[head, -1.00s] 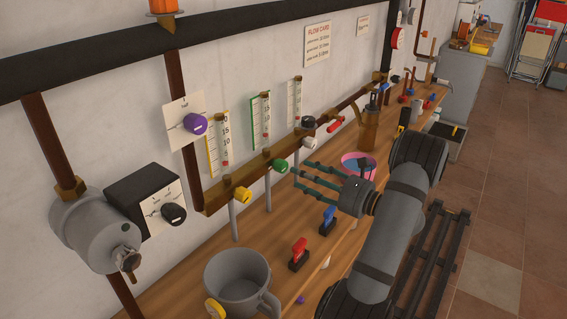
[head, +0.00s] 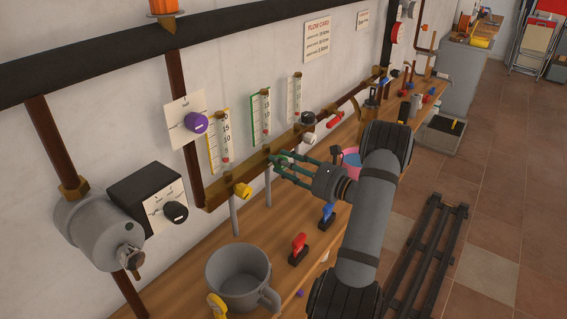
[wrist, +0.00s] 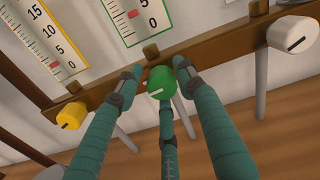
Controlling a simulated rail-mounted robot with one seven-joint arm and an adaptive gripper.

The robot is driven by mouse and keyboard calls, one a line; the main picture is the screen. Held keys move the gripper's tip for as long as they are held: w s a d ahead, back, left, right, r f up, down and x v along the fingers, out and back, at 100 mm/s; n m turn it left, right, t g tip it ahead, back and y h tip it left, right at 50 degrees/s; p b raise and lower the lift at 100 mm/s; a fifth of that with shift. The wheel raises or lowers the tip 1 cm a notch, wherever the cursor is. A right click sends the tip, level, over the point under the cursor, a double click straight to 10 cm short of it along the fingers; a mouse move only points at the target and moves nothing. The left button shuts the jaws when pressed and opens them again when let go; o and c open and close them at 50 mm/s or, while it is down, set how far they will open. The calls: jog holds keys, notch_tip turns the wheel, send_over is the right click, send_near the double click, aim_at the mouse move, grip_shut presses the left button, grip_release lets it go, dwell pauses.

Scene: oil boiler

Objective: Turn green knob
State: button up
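The green knob (wrist: 160,82) sits on the brass rail (wrist: 205,55) in the wrist view, its white mark facing me. My gripper (wrist: 158,74) has three teal fingers spread around the knob: one on each side and one below it. A small gap shows between the left finger and the knob; contact on the right and below cannot be told. In the head view my gripper (head: 278,166) is at the rail below the green-framed gauge (head: 260,120), and its fingers mostly cover the knob there.
A yellow knob (wrist: 72,116) is to the left on the rail and a white knob (wrist: 291,34) to the right. Below in the head view are a grey mug (head: 238,275), a red-handled valve (head: 299,246) and a blue-handled valve (head: 327,215) on the wooden bench.

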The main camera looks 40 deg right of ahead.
jog(key=c, duration=0.8)
jog(key=shift+d+r, duration=0.1)
jog(key=shift+w+r+m+p, duration=0.1)
jog(key=shift+m+p, duration=0.2)
jog(key=shift+m, duration=0.3)
jog(key=shift+d+r+m+p, duration=0.1)
jog(key=shift+m+p, duration=0.35)
jog(key=shift+m, duration=0.45)
jog(key=m+p, duration=0.2)
jog(key=m, duration=0.3)
jog(key=shift+m+p, duration=0.3)
jog(key=shift+p, duration=0.1)
jog(key=m+p, duration=0.1)
jog(key=m, duration=0.2)
jog(key=shift+d+p, duration=0.15)
jog(key=shift+p, duration=0.25)
jog(key=shift+m+p, duration=0.7)
jog(key=shift+m, duration=1.3)
jog(key=shift+f, duration=0.2)
